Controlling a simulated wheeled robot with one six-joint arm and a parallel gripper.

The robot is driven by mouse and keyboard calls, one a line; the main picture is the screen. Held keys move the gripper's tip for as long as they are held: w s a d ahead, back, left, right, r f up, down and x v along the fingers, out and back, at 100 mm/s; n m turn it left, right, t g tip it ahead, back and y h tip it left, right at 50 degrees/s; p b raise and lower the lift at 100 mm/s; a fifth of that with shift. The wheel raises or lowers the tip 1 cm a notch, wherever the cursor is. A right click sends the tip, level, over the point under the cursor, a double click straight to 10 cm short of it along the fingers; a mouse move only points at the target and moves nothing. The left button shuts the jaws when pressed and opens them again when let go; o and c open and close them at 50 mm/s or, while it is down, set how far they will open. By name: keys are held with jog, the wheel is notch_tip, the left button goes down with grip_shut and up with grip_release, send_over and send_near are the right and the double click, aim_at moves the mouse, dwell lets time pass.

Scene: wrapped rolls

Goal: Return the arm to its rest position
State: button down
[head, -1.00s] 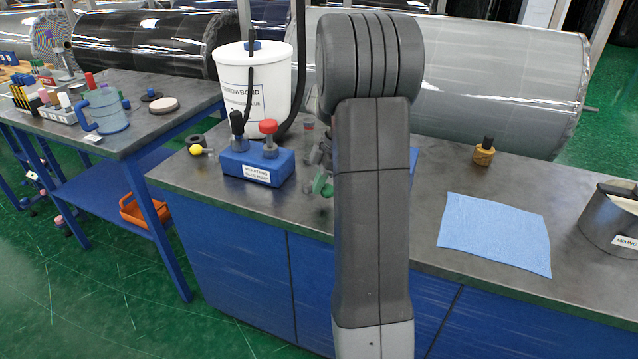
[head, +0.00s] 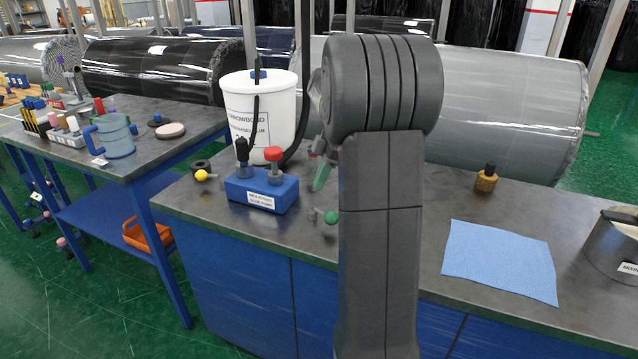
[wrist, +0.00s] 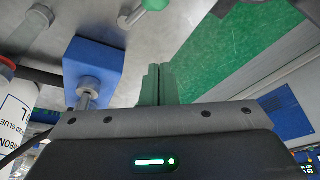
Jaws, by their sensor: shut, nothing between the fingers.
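My gripper (wrist: 159,84) shows in the wrist view as two green fingers pressed together with nothing between them. In the head view my gripper (head: 321,176) is partly hidden behind my grey arm, above the bench near the blue pump block. The grey arm stands tall in the middle of the head view and covers part of the bench. The blue pump block (head: 250,190) with black and red knobs sits left of the arm; it also shows in the wrist view (wrist: 92,62), left of the fingers, apart from them.
A white bucket (head: 258,115) with a black hose stands behind the block. A green-knobbed item (head: 331,217) lies close to my arm. A blue cloth (head: 500,262), a small amber bottle (head: 487,178) and a grey pot (head: 612,245) are on the right. A side table (head: 75,165) stands left.

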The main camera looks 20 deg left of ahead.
dwell(0.3)
jog(key=x, duration=0.7)
jog(key=shift+s+f, duration=0.1)
jog(key=shift+a+m, duration=0.1)
jog(key=shift+m, duration=0.3)
jog(key=m+p, duration=0.1)
jog(key=a+f+m+t+p, duration=0.1)
jog(key=m, duration=0.1)
jog(key=shift+f, duration=0.2)
jog(key=m, duration=0.1)
jog(key=f+m+t+p, duration=0.1)
jog(key=m+p, duration=0.1)
jog(key=m, duration=0.1)
jog(key=shift+s+a+f+t, duration=0.2)
jog(key=shift+s+a+t, duration=0.05)
jog(key=shift+t, duration=0.05)
jog(key=a+m+p, duration=0.1)
jog(key=m+p, duration=0.1)
jog(key=p, duration=0.1)
jog(key=shift+t, duration=0.4)
jog(key=shift+w+a+f+m+p, duration=0.15)
jog(key=shift+a+m+p, duration=0.2)
jog(key=shift+m+p, duration=0.35)
jog(key=shift+d+f+b, duration=0.1)
jog(key=shift+b, duration=0.35)
